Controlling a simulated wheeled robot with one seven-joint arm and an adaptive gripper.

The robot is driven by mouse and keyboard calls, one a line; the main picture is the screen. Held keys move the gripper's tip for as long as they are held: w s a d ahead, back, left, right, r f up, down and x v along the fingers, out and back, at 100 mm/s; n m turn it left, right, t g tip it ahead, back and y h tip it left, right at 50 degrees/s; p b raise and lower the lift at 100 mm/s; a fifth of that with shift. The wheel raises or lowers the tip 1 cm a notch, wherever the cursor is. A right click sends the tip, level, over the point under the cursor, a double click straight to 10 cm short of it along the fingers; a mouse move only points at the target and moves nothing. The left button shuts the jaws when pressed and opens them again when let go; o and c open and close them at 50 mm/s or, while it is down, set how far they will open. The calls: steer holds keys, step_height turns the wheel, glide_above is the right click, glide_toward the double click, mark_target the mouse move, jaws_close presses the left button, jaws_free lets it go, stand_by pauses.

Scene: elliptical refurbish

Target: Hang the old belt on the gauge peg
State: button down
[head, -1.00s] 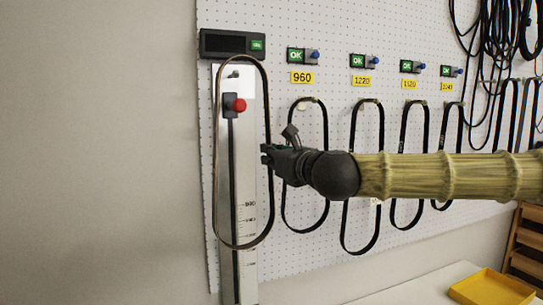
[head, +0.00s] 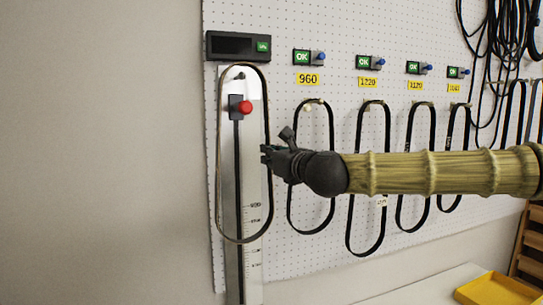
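The old belt (head: 218,165), a long thin brown-black loop, hangs upright in front of the gauge (head: 254,285) in the head view. Its top curve lies just above the gauge peg (head: 240,76), and the peg shows inside the loop. I cannot tell whether belt and peg touch. The red-knobbed slider (head: 245,107) also shows inside the loop. My gripper (head: 266,154) comes from the right and appears shut on the belt's right strand; its fingertips are small and partly hidden.
A dark display (head: 232,46) sits above the gauge. Several belts (head: 332,150) hang on pegs to the right, under yellow labels and OK boxes, behind my arm. A yellow tray (head: 490,290) stands on a white table at lower right. The wall at left is bare.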

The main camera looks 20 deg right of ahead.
mark_target(259, 157)
steer(key=shift+d+p+x, duration=0.2)
steer(key=shift+p+x, duration=0.05)
steer(key=shift+x, duration=0.6)
steer(key=shift+d+p+x, duration=0.15)
steer(key=shift+p+x, duration=0.05)
steer(key=shift+x, duration=0.65)
steer(key=shift+w+f+b, duration=0.65)
steer(key=shift+f+b, duration=0.1)
steer(key=shift+b, duration=0.15)
steer(key=shift+a+f+b, duration=0.1)
steer(key=shift+f+b, duration=0.1)
steer(key=shift+b, duration=0.15)
steer(key=shift+f, duration=0.1)
steer(key=c, duration=1.6)
jaws_free()
steer(key=shift+o, duration=0.2)
